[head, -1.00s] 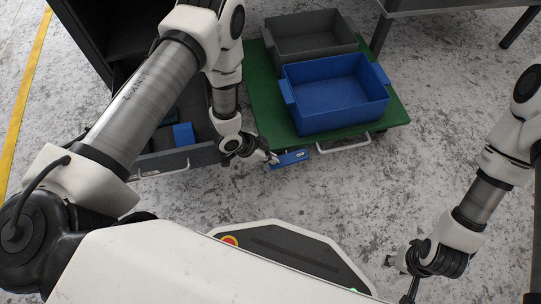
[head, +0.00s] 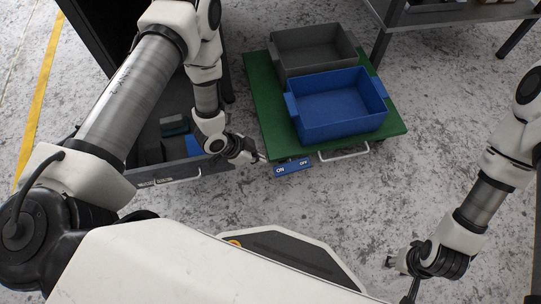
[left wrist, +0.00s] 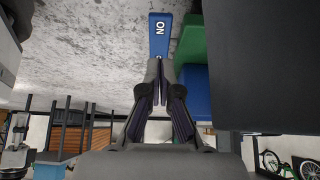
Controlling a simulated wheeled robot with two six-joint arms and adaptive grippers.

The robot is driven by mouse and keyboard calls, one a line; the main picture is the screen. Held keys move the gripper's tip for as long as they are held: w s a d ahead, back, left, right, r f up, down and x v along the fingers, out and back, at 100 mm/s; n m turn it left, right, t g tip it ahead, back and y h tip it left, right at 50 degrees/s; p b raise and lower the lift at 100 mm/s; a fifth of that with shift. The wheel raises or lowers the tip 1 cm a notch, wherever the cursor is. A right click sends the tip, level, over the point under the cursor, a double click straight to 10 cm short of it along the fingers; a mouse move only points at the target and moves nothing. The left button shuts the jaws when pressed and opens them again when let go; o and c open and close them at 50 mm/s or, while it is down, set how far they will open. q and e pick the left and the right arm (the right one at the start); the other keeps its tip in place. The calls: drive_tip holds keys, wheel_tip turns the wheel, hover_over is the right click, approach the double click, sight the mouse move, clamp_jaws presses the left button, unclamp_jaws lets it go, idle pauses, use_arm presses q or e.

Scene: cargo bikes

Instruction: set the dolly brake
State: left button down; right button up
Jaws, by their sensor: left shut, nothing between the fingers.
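The dolly is a green platform (head: 262,108) carrying crates. Its brake pedal (head: 293,168) is a blue bar at the front left edge, marked ON at its left end and OFF at its right. I cannot tell which end is lower. My left gripper (head: 263,158) is shut and empty, its tips just left of the pedal's ON end.
A blue crate (head: 339,125) and a grey crate (head: 309,67) stand on the dolly. A white handle (head: 343,156) juts from its front edge. An open drawer (head: 178,174) of a dark cabinet lies at left. A grey table (head: 455,14) stands at back right. The floor in front is clear.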

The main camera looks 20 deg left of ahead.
use_arm(q)
drive_tip(key=s+a+r, duration=0.1)
drive_tip(key=s+a+r+p, duration=0.1)
drive_tip(key=a, duration=0.1)
drive_tip(key=shift+r, duration=0.25)
